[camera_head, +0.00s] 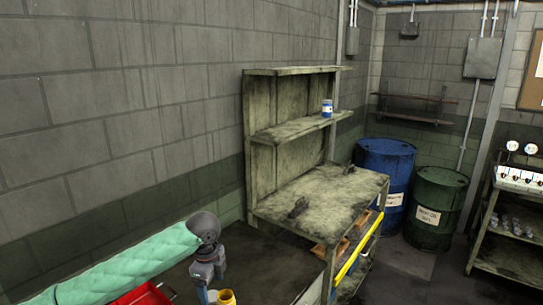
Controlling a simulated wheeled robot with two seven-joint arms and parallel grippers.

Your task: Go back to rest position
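My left arm, in a teal padded sleeve, comes in from the left. Its grey wrist bends down to my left gripper (208,280) near the bottom edge of the head view. The gripper's fingers are small and partly cut off, so I cannot tell whether they are open or shut. A yellow container (226,297) shows just below and beside it, cut by the bottom edge. I cannot tell if they touch. My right gripper is not in view.
A red tray (157,290) lies partly under my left arm. A worn workbench (318,194) with shelves stands ahead, with a small blue-white can (327,108) on a shelf. Blue (385,165) and green drums (436,205) stand behind. A metal rack (510,255) stands right.

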